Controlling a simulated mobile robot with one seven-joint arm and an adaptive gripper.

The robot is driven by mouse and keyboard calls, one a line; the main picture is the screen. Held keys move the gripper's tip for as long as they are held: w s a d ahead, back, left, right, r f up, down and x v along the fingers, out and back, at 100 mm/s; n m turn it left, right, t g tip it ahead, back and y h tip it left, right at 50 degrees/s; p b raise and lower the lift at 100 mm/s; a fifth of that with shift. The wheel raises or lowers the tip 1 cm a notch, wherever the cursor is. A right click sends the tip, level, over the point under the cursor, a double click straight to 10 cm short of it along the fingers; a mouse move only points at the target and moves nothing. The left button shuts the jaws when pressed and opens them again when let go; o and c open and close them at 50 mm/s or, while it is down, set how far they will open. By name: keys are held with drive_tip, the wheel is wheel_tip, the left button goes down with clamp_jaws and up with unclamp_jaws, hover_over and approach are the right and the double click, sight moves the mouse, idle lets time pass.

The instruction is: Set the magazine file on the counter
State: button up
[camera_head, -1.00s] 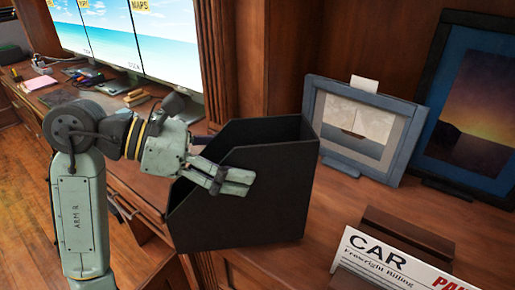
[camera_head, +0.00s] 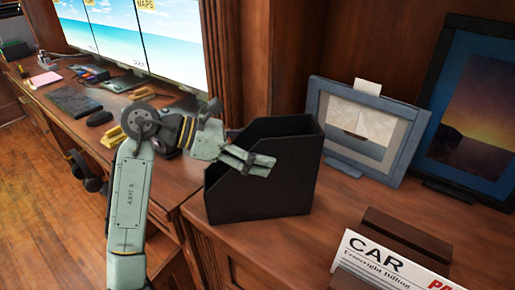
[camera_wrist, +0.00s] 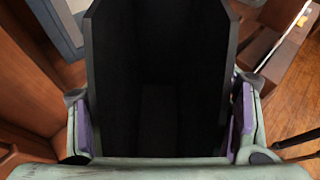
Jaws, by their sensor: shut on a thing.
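The black magazine file (camera_head: 270,180) is upright at the left part of the wooden counter (camera_head: 325,235), near its front-left edge. Its base appears at the counter surface, but I cannot tell whether it touches. My gripper (camera_head: 248,162) is shut on the file, reaching in from the left. In the wrist view, the file (camera_wrist: 160,90) fills the middle between the purple-padded fingers of my gripper (camera_wrist: 163,125), one on each side. The file looks empty inside.
A framed picture (camera_head: 362,130) and a larger dark frame (camera_head: 475,110) stand behind on the right. A sign reading CAR (camera_head: 385,262) sits at the front right. A desk with monitors (camera_head: 160,35) lies to the left. Counter between file and sign is clear.

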drive_tip(key=o, duration=1.9)
drive_tip(key=shift+c, duration=0.2)
drive_tip(key=b+v, duration=0.1)
drive_tip(key=v, duration=1.1)
drive_tip(key=shift+b, duration=0.3)
drive_tip(key=shift+r, duration=0.1)
